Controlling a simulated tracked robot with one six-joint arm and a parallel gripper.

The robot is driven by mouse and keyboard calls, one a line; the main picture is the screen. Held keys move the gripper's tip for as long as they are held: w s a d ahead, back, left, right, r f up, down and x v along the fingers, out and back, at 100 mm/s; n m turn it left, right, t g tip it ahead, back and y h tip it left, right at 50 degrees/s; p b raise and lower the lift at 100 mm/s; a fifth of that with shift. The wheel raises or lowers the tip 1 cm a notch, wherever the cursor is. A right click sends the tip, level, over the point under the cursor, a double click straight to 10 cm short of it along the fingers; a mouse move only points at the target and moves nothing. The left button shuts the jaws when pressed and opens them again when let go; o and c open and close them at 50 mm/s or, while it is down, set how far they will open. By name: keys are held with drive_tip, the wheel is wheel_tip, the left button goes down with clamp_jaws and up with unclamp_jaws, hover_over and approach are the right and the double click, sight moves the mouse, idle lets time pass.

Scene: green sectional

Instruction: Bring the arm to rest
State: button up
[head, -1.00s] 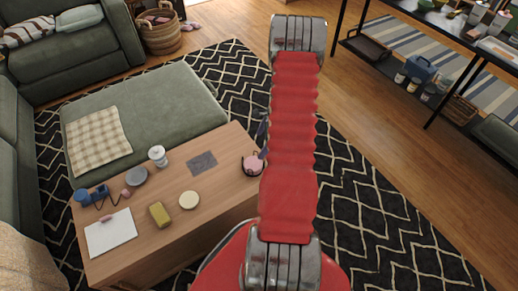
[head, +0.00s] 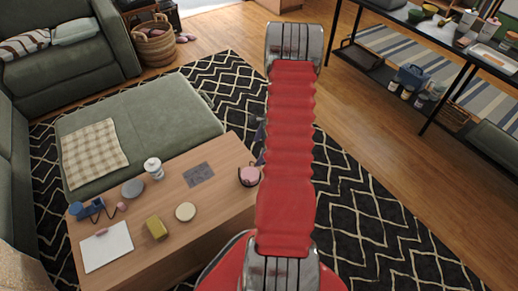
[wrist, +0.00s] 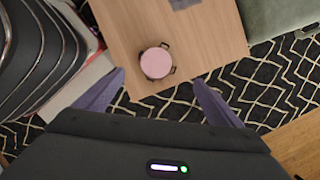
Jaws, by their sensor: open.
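My gripper (wrist: 158,76) is open, its two purple fingers spread wide in the wrist view, with nothing between them. A small pink pot with dark handles (wrist: 157,62) stands on the wooden table below and beyond the fingertips. In the head view the pot (head: 249,175) is at the table's right end, beside my raised red arm. The arm hides most of my gripper there; only a bit of purple shows at its left edge, near the pot.
The coffee table (head: 215,215) also bears a yellow sponge (head: 156,228), a white jar (head: 153,168), a round cream disc (head: 185,212) and a white pad (head: 107,247). A green ottoman (head: 160,120) adjoins it. A black-framed shelf table (head: 440,50) stands right. Patterned rug lies open at right.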

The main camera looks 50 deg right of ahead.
idle(0.5)
drive_tip(key=s+a+r+n+g+y, duration=0.1)
drive_tip(key=s+a+r+n, duration=0.1)
drive_tip(key=s+a+n, duration=0.25)
drive_tip(key=s+a+r+n+t+h, duration=0.1)
drive_tip(key=s+a+r+n+t, duration=0.1)
drive_tip(key=a+r+n, duration=0.9)
drive_tip(key=s+a+r+n+t+h, duration=0.1)
drive_tip(key=a+r+n, duration=1.1)
drive_tip(key=a+r, duration=1.3)
wheel_tip(320, 180, up, 4)
drive_tip(key=shift+s+a+f+t+h, duration=0.2)
drive_tip(key=shift+s+t+h, duration=0.3)
drive_tip(key=shift+s, duration=0.6)
